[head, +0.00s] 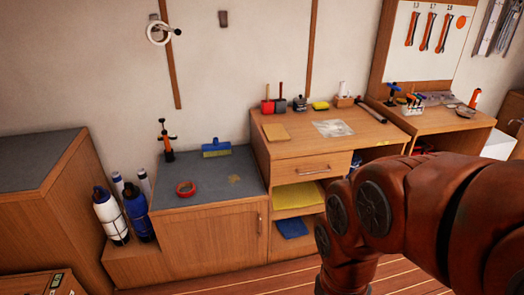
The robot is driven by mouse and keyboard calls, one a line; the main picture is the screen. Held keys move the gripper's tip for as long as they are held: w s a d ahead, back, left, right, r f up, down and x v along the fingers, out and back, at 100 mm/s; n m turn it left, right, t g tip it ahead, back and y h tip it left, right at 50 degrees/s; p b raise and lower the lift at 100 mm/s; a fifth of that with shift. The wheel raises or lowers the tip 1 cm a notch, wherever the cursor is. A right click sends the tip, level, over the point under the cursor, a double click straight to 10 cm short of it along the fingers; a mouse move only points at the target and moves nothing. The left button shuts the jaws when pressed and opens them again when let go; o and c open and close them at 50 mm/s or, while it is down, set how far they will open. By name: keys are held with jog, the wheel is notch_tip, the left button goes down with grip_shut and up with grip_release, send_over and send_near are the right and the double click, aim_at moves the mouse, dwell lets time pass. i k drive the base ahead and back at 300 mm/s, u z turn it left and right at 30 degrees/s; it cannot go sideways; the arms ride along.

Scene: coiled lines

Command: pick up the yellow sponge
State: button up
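A small yellow block that looks like the yellow sponge (320,105) lies near the back edge of the wooden desk (290,150). It sits between a small dark object (299,104) on its left and a small wooden block with a whitish item (343,98) on its right. My reddish-brown arm fills the lower right of the head view, well in front of the desk. My gripper is not visible in this view.
Red and dark-handled tools (267,105) stand left of the sponge. A dark cylinder (371,110) lies to its right. A tan sheet (276,132) and pale sheet (333,128) lie nearer the front. A lower grey-topped cabinet (215,180) adjoins on the left.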

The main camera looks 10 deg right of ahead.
aim_at(323, 106)
jog(key=z, duration=0.45)
jog(key=k, duration=1.05)
jog(key=z, duration=1.05)
jog(key=i, duration=2.9)
jog(key=u, duration=1.35)
jog(key=i, duration=0.95)
jog(key=u, duration=1.25)
jog(key=i, duration=0.35)
jog(key=u, duration=0.25)
